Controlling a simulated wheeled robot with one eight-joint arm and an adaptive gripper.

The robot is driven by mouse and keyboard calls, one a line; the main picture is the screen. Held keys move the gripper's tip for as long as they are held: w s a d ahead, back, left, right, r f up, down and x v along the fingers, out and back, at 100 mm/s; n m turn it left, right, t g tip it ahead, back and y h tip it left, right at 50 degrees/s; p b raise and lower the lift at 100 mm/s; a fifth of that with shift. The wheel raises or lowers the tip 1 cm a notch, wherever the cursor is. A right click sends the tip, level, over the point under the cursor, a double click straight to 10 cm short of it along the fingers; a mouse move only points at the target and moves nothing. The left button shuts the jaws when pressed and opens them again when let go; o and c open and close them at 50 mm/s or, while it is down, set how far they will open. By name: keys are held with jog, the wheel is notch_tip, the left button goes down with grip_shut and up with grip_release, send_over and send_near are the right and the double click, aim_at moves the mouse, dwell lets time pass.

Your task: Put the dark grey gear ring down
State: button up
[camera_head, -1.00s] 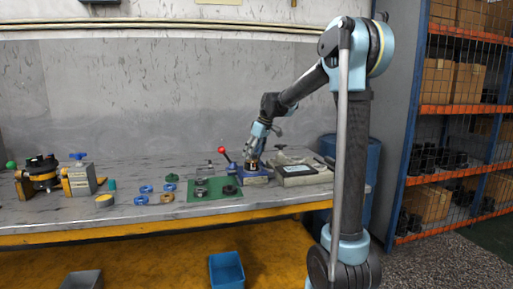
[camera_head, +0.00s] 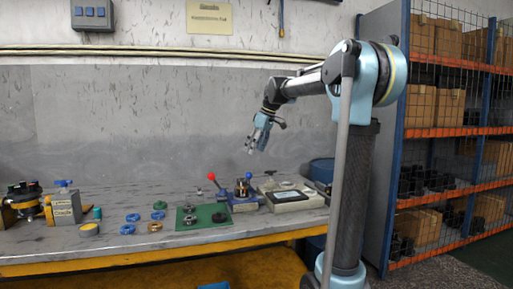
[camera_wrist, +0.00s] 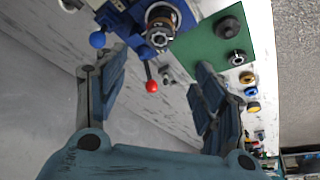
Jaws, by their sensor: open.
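My gripper (camera_head: 256,143) is open and empty, raised well above the bench. Its two spread fingers also show in the wrist view (camera_wrist: 160,68). Below it stands a blue fixture (camera_head: 243,206) with a red-knobbed and a blue-knobbed lever. A dark grey ring-like part, seemingly the gear ring (camera_head: 242,184), sits at the top of the fixture around a metallic centre. In the wrist view this round part (camera_wrist: 162,16) is at the top, apart from the fingers. Its teeth and exact seating are too small to tell.
A green mat (camera_head: 204,224) with dark round parts lies left of the fixture. Blue rings (camera_head: 133,218) and a yellow-topped part (camera_head: 89,229) lie further left. A pale case (camera_head: 292,202) stands right of the fixture. The space around my raised gripper is clear.

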aim_at(246, 181)
jog(key=shift+s+d+r, duration=0.1)
jog(key=shift+d+r, duration=0.05)
jog(key=shift+r, duration=0.3)
